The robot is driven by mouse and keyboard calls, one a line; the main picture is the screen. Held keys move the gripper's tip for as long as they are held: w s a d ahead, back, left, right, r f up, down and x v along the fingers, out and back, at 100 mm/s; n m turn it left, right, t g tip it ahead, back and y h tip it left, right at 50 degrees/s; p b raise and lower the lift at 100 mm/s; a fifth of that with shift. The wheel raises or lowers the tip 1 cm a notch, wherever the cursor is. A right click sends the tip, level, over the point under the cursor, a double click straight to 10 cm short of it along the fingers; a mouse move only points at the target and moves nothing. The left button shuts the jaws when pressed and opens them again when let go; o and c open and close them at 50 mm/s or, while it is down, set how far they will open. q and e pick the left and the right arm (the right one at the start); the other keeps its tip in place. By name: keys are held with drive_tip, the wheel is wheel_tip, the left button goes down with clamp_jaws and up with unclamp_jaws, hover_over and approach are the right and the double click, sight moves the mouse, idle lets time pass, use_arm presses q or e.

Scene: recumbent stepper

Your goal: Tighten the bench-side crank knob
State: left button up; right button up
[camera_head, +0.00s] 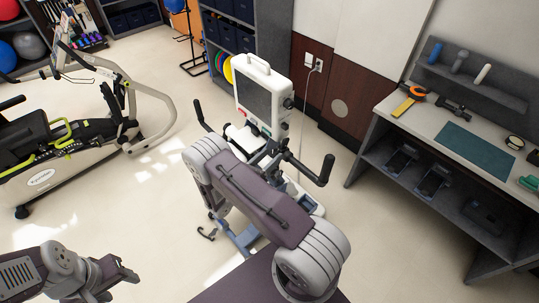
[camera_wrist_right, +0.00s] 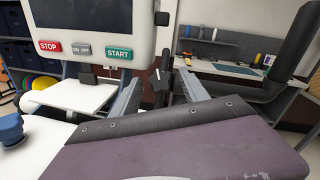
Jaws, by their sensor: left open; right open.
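The recumbent stepper with its white console (camera_head: 265,95) stands in the middle of the head view. Its right arm, on the workbench side, ends in a black hand grip (camera_head: 325,170). In the right wrist view a small black knob-like part (camera_wrist_right: 160,88) shows between the two grey fingers of my right gripper (camera_wrist_right: 160,76). The fingers are apart, and I cannot tell whether they touch it. In the head view my right gripper is hidden behind my own arm. My left gripper (camera_head: 122,274) is open and empty at the lower left, away from the stepper.
A workbench (camera_head: 385,105) with a teal mat (camera_head: 463,150) stands at the right. Another exercise machine (camera_head: 60,150) stands at the left. In the right wrist view a large black grip (camera_wrist_right: 292,45) is close at the right, and a blue knob (camera_wrist_right: 11,128) is at the left edge.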

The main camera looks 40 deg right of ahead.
drive_tip(key=shift+a, duration=0.1)
clamp_jaws()
drive_tip(key=shift+f+b, duration=0.15)
drive_tip(key=shift+b, duration=0.2)
drive_tip(key=m+g+b, duration=0.1)
drive_tip(key=m+b, duration=0.1)
drive_tip(key=m+g+b, duration=0.1)
drive_tip(key=m+b, duration=0.1)
drive_tip(key=shift+w+f+m+h, duration=0.15)
drive_tip(key=shift+m+h, duration=0.15)
drive_tip(key=shift+m, duration=0.4)
drive_tip(key=shift+r, duration=0.35)
unclamp_jaws()
